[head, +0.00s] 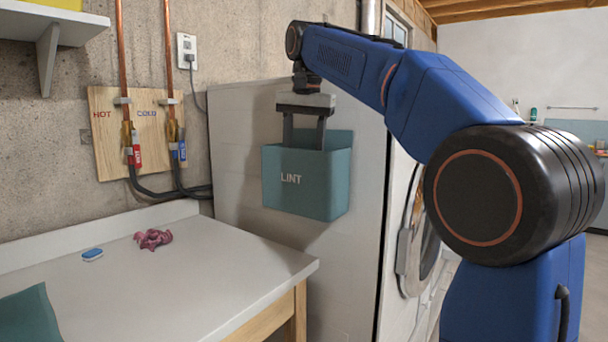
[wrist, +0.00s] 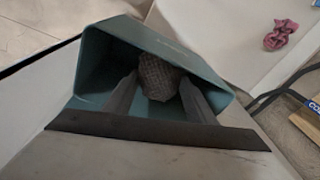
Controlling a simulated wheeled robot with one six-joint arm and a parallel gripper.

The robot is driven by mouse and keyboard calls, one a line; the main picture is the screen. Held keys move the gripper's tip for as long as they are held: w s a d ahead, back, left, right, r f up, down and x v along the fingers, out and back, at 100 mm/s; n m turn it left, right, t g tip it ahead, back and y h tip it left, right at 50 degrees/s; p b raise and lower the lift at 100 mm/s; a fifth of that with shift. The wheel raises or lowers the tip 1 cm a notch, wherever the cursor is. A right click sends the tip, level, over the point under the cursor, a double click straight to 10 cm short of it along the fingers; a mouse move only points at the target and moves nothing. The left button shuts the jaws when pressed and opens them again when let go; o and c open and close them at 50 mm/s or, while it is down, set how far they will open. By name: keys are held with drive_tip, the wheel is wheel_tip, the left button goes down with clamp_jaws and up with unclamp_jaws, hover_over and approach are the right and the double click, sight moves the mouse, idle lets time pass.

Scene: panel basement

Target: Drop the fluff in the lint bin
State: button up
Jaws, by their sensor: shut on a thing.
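The teal lint bin (head: 306,184), marked LINT, hangs on the side of the white machine. Its open mouth also shows in the wrist view (wrist: 93,75). My gripper (head: 304,146) points down into the bin's mouth, and the bin's front wall hides its fingertips in the head view. In the wrist view my gripper (wrist: 160,88) is shut on a grey, textured lump of fluff (wrist: 160,76). The fluff is between the two fingers, within the outline of the bin's opening. I cannot tell how far it is above the bin's floor.
A white counter (head: 200,278) stands in front at left, with a crumpled pink cloth (head: 153,239), a blue-and-white brush or sponge (head: 92,254) and a teal item (head: 28,316) on it. Hot and cold pipes run up the wall behind. The round machine door (head: 425,240) is at right.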

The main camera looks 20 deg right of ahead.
wheel_tip(320, 180, down, 4)
drive_tip(key=shift+f, duration=0.15)
drive_tip(key=shift+w+d+f, duration=0.1)
drive_tip(key=shift+d+f, duration=0.05)
drive_tip(key=shift+f, duration=0.25)
drive_tip(key=shift+f, duration=0.6)
drive_tip(key=o, duration=1)
drive_tip(key=shift+r, duration=0.1)
drive_tip(key=r, duration=0.4)
drive_tip(key=s+r, duration=0.1)
drive_tip(key=r, duration=0.8)
drive_tip(key=shift+s, duration=0.4)
